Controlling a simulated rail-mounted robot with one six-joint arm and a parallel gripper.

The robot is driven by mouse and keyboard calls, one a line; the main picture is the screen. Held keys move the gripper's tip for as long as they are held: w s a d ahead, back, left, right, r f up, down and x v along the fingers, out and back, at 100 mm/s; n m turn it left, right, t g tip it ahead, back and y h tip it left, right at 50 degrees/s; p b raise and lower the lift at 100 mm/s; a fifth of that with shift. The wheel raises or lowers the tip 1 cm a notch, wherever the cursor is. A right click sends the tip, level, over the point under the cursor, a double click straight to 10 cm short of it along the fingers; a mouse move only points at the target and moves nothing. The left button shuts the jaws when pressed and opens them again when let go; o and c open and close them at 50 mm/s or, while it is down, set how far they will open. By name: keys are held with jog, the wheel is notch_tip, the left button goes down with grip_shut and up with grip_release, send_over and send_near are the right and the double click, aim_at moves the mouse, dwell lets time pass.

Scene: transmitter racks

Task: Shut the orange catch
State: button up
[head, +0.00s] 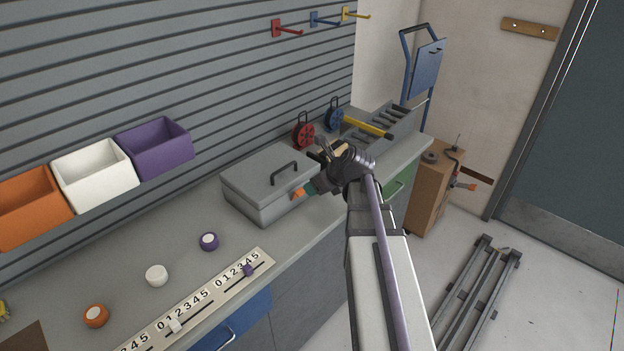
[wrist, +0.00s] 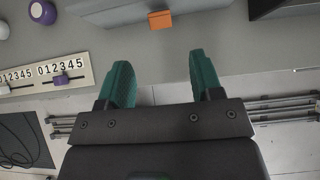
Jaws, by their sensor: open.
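The orange catch (head: 298,193) is a small block on the front of a closed grey box (head: 256,192) with a black handle on its lid. In the wrist view the orange catch (wrist: 160,20) shows at the top middle, against the grey box side. The catch lies beyond the fingertips, with a gap. I cannot tell whether the catch is open or shut.
A slider scale strip (head: 205,300) and white, purple and orange round knobs lie left on the grey counter. Coloured bins (head: 155,148) hang on the wall. Floor rails are at right.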

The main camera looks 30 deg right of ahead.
aim_at(298, 196)
jog(key=shift+f, duration=0.1)
